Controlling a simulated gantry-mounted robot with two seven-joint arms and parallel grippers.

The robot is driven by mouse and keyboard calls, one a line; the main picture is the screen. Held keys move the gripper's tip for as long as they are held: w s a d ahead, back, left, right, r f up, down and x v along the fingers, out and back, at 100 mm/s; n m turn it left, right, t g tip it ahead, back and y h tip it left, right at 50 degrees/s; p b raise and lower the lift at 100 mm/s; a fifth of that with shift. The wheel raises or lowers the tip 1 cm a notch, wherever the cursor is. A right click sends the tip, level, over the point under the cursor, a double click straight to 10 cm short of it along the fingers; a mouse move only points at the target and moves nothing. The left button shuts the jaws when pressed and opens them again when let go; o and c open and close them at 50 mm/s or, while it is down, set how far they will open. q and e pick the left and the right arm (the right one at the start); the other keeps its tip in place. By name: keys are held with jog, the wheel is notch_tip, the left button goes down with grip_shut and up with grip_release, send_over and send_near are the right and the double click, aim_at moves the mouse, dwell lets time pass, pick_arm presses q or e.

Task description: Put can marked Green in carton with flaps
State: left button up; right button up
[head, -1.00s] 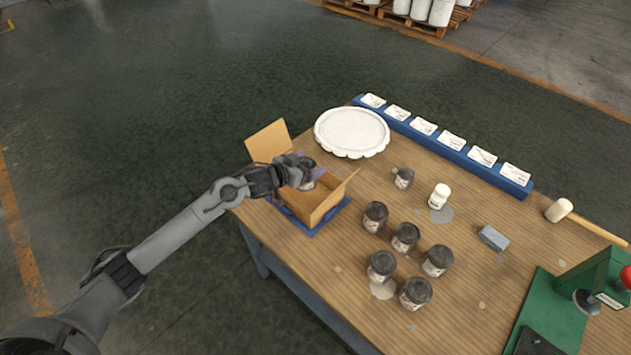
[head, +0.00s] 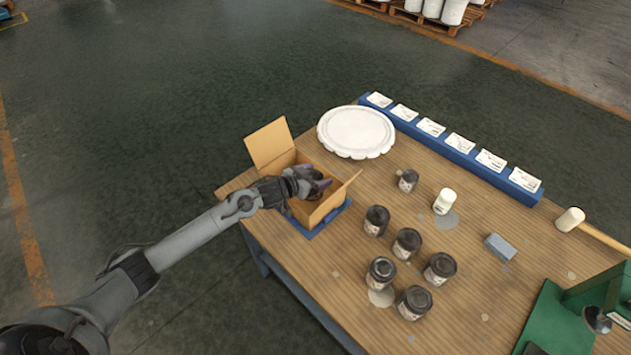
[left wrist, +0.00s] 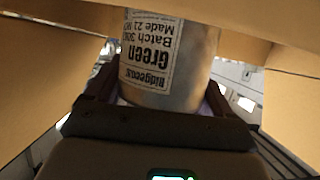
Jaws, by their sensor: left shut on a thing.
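The carton with flaps (head: 329,207) stands open at the table's left corner, one tall flap up at its back left and one at its right. My left gripper (head: 318,182) is down at the carton's opening. It is shut on the can marked Green (left wrist: 168,62), whose label reads upside down in the left wrist view. Carton walls (left wrist: 265,50) surround the can there. In the head view the can is mostly hidden by the gripper and carton. Whether the can touches the carton floor cannot be seen. My right gripper is not in view.
Several dark-lidded cans (head: 407,243) stand right of the carton. A white scalloped plate (head: 356,132) lies behind it. A white bottle (head: 444,201), a grey block (head: 500,247), a mallet (head: 571,219), a blue card rail (head: 455,154) and a green stand (head: 560,320) are farther right.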

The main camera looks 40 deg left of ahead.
pick_arm(q)
notch_tip(320, 180, down, 2)
jog(key=shift+d+f, duration=0.1)
jog(key=shift+f+b, duration=0.35)
jog(key=shift+f, duration=0.2)
jog(key=o, duration=1.3)
